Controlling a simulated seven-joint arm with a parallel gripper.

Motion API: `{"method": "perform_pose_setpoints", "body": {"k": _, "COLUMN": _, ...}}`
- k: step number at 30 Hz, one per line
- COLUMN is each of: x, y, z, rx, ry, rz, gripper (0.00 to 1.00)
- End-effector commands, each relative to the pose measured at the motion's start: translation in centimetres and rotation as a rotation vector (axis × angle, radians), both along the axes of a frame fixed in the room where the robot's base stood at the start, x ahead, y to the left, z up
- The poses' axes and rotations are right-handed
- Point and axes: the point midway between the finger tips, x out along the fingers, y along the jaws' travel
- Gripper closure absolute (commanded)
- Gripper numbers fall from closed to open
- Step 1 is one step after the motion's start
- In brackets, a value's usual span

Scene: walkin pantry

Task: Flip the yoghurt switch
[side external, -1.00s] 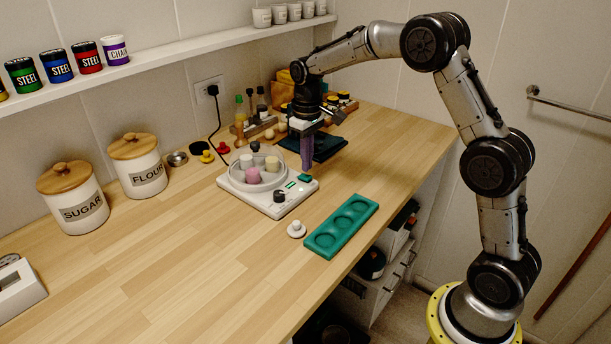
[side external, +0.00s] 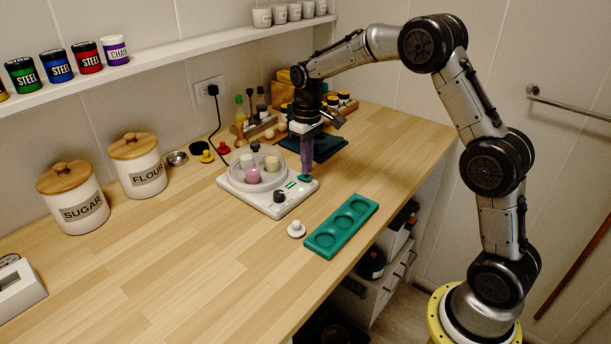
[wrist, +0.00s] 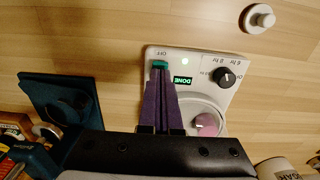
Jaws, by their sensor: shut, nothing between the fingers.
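The white yoghurt maker (side external: 262,200) sits on the wooden counter with jars under its clear lid. Its green switch (wrist: 160,64) is at a corner of the base, beside the word OFF in the wrist view. A black knob (wrist: 224,77) is on the same panel. My gripper (side external: 306,175) is shut, with nothing between its purple fingers. Its fingertips are right at the switch and partly hide it; I cannot tell whether they press it.
A green tray with three round hollows (side external: 341,227) and a white knobbed lid (side external: 296,229) lie in front of the yoghurt maker. A dark teal board (side external: 325,147) is behind my gripper. Sugar (side external: 77,200) and flour (side external: 138,168) canisters stand left.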

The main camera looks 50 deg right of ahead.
Motion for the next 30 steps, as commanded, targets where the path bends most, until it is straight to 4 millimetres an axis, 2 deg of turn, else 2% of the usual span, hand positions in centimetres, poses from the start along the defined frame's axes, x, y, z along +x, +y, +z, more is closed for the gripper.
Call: {"method": "perform_pose_setpoints", "body": {"k": 30, "x": 0.0, "y": 0.0, "z": -1.4, "rx": 0.000, "ry": 0.001, "rz": 0.000, "gripper": 1.00}}
